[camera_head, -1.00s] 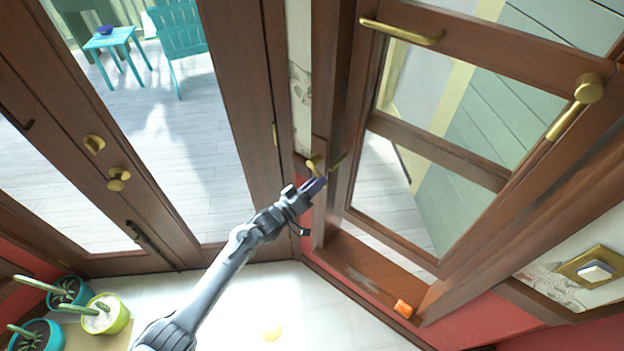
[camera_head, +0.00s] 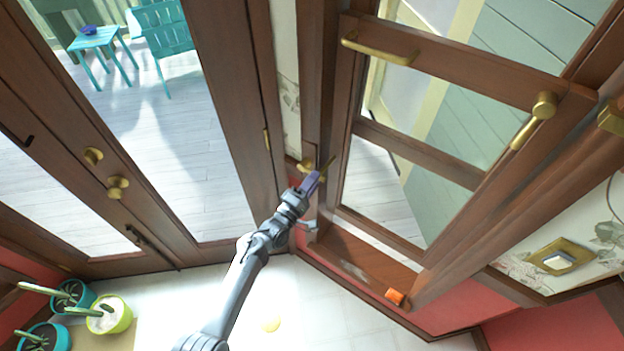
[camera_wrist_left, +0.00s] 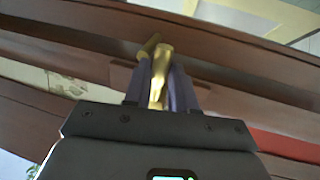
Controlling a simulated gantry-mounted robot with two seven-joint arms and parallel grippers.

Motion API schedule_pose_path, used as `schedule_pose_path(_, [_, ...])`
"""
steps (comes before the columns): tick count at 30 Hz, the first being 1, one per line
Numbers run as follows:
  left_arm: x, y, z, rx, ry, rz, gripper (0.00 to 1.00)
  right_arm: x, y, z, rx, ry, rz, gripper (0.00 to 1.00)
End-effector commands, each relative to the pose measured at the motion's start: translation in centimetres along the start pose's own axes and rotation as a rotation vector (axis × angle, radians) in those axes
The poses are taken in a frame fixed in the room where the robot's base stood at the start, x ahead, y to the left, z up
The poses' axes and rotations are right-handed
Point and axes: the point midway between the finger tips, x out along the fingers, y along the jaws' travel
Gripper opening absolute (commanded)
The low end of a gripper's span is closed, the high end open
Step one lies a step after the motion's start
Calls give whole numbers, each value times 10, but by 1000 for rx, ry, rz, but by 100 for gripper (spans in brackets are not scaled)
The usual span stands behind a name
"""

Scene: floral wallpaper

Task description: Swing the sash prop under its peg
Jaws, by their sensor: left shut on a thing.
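The sash prop, a slim brass bar (camera_head: 328,163), shows at the left side of the window frame, just beyond my left fingertips. A brass fitting (camera_head: 306,165) sits on the post beside it; I cannot tell whether it is the peg or the prop's mount. My left gripper (camera_head: 311,183), with purple-grey fingers, is shut on the prop. In the left wrist view the brass (camera_wrist_left: 158,78) lies between the two fingers, and another brass piece (camera_wrist_left: 149,46) shows just past their tips. The fingers hide part of the prop. My right gripper is not in view.
The wooden window sash (camera_head: 420,155) carries a brass bar handle (camera_head: 378,50) and a lever handle (camera_head: 538,115). An orange object (camera_head: 396,298) lies on the sill. A switch plate (camera_head: 562,260) is on the right wall. Potted cacti (camera_head: 108,314) stand lower left.

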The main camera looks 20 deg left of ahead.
Motion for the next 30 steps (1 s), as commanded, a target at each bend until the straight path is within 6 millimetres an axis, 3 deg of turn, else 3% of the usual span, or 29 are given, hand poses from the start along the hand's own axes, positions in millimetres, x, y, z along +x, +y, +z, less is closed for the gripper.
schedule_pose_path(21, [4, 11, 0, -83, 13, 15, 0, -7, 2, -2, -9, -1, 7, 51])
schedule_pose_path(22, [4, 11, 1, -82, 13, 16, 30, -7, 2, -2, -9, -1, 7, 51])
schedule_pose_path(26, [4, 11, 1, -81, 12, 13, 50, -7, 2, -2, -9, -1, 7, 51])
schedule_pose_path(30, [3, 8, 1, -81, 14, 8, 51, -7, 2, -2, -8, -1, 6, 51])
